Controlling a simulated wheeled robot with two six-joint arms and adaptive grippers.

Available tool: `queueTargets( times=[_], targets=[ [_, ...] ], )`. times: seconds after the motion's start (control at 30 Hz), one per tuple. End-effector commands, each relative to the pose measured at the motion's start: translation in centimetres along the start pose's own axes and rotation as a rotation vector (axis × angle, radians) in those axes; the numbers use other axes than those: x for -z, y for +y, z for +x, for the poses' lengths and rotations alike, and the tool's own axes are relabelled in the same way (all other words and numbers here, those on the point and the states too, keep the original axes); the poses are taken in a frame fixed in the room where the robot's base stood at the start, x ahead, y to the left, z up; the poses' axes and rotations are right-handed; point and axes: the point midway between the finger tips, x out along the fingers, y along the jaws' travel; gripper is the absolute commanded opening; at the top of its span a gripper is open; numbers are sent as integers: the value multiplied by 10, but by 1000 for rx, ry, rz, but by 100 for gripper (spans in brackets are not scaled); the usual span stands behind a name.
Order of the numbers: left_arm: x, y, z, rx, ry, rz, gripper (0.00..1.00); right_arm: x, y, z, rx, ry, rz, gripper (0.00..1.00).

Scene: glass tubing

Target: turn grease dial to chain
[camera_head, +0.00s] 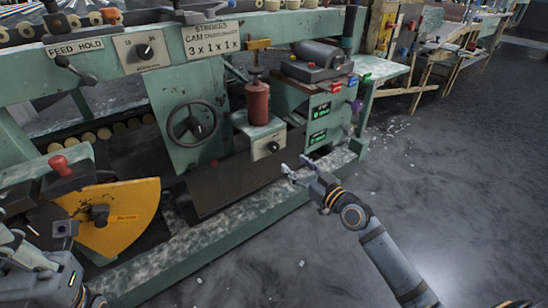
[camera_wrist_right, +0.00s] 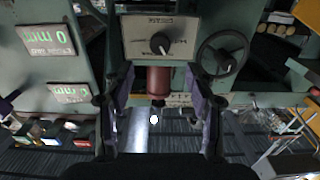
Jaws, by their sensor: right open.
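The grease dial (camera_head: 273,146) is a small dark knob on the pale front plate of a green box, below a red cylinder (camera_head: 257,102). In the right wrist view the dial (camera_wrist_right: 160,43) appears on its plate (camera_wrist_right: 136,46), whose lettering is upside down and too small to read surely. My right gripper (camera_head: 294,165) is open and empty, in front of and below the box, apart from the dial. In the right wrist view its fingers (camera_wrist_right: 160,76) frame the red cylinder, with the dial just beyond the tips. My left gripper (camera_head: 30,250) is partly visible at the lower left.
A handwheel (camera_head: 192,124) is left of the dial box. Green-lit displays (camera_head: 319,111) are on a cabinet to its right. Another dial (camera_head: 144,51) is on the upper beam beside the FEED HOLD sign (camera_head: 75,47). A yellow guard (camera_head: 125,205) stands at left. The right floor is mostly clear.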

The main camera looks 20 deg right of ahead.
Motion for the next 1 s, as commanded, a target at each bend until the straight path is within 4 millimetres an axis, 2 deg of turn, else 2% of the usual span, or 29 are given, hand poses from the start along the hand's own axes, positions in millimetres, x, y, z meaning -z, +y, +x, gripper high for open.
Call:
queueTargets(
  times=[0.3,0.5,0.63,0.87,1.0],
  targets=[
    [-2,2,-14,0,-3,7,0,-2,0,63,-1,4,6,56],
    [-3,3,-20,-1,-4,12,0,-2,0,93,0,0,3,56],
    [-3,3,-20,-2,-4,13,0,-1,0,100,0,-1,2,56],
    [-3,3,-20,-2,-4,14,0,-1,0,100,0,-2,2,56],
    [-3,3,-20,-2,-4,14,0,-1,0,100,0,-2,2,38]
  ],
)
